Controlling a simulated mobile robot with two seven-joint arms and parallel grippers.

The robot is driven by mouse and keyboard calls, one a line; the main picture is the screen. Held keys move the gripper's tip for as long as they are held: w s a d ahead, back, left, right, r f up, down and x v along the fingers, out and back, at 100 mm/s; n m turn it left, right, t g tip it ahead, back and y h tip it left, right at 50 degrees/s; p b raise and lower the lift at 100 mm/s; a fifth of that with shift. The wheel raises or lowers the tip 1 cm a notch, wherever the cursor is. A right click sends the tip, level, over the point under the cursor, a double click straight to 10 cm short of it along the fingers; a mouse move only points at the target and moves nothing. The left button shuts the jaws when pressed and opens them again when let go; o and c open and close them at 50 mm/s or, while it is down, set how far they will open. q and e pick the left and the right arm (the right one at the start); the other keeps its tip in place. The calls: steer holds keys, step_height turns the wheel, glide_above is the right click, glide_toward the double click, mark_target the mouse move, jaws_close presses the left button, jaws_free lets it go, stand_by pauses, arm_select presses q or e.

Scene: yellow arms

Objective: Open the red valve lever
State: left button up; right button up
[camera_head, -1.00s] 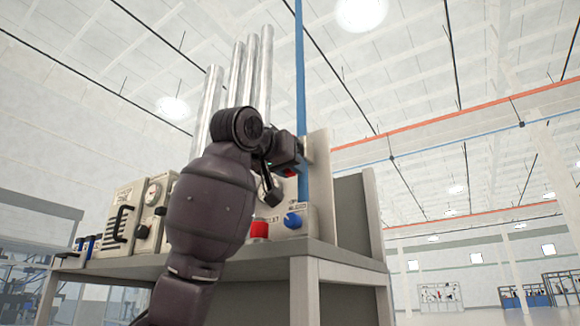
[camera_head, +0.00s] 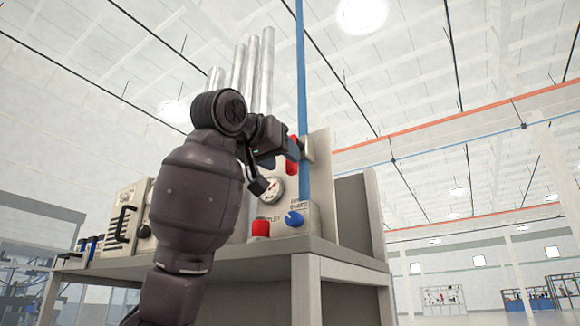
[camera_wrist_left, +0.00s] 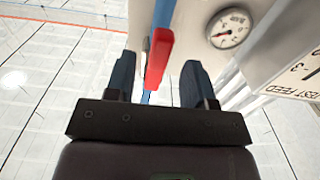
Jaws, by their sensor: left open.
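The red valve lever (camera_head: 291,168) is by the blue vertical pipe (camera_head: 302,80), partly hidden by my left gripper (camera_head: 284,154) in the head view. In the left wrist view the red lever (camera_wrist_left: 158,58) stands upright between the two dark blue fingers of my left gripper (camera_wrist_left: 158,80), closer to the left finger. The fingers are open, with a gap on both sides of the lever. I cannot tell whether the lever reaches fully into the jaws in depth. My right gripper is not in view.
A pressure gauge (camera_head: 271,190) is below the lever, beside it in the wrist view. A red knob (camera_head: 260,229) and a blue knob (camera_head: 293,219) sit low on the panel. The grey bench (camera_head: 335,268) carries the equipment. Silver pipes (camera_head: 251,75) rise behind my arm.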

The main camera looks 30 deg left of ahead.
arm_select(q)
steer(key=s, duration=0.6)
steer(key=shift+s+a+b, duration=0.25)
steer(key=shift+b, duration=0.2)
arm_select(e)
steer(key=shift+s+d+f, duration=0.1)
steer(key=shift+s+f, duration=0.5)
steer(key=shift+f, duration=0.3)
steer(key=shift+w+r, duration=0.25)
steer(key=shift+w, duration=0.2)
